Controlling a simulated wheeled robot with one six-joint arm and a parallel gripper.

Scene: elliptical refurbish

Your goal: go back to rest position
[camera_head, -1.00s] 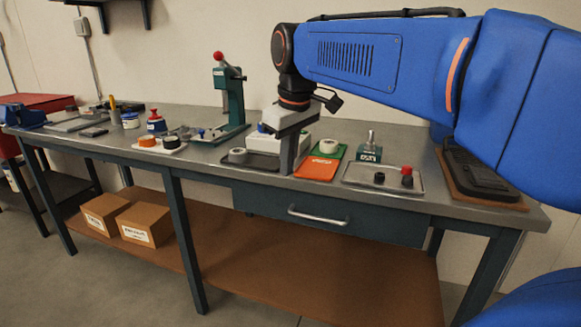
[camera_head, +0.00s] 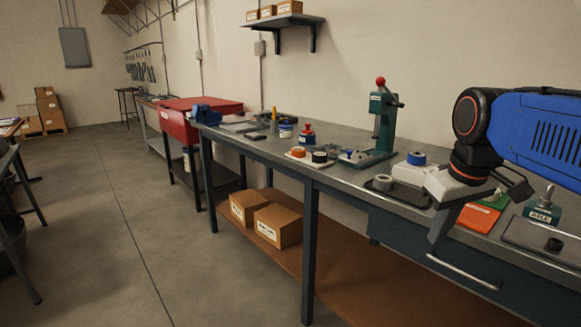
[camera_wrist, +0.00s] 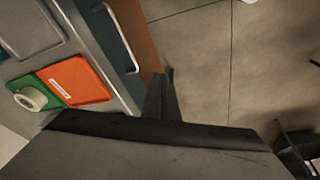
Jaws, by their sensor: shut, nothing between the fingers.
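My gripper (camera_head: 436,226) hangs below my blue arm at the right of the head view, in front of the workbench (camera_head: 340,182) near its front edge. It is shut with nothing in it. In the wrist view the shut fingers (camera_wrist: 168,98) point toward the floor beside the bench's drawer handle (camera_wrist: 118,38). An orange mat (camera_wrist: 75,81) and a green mat (camera_wrist: 33,94) with a pale ring (camera_wrist: 30,98) on it lie on the bench at the left of the wrist view.
The bench holds a green press (camera_head: 384,125), a white box (camera_head: 411,170), a blue vise (camera_head: 206,114) and several small parts. Cardboard boxes (camera_head: 277,224) sit on the lower shelf. A red cabinet (camera_head: 175,122) stands beyond.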

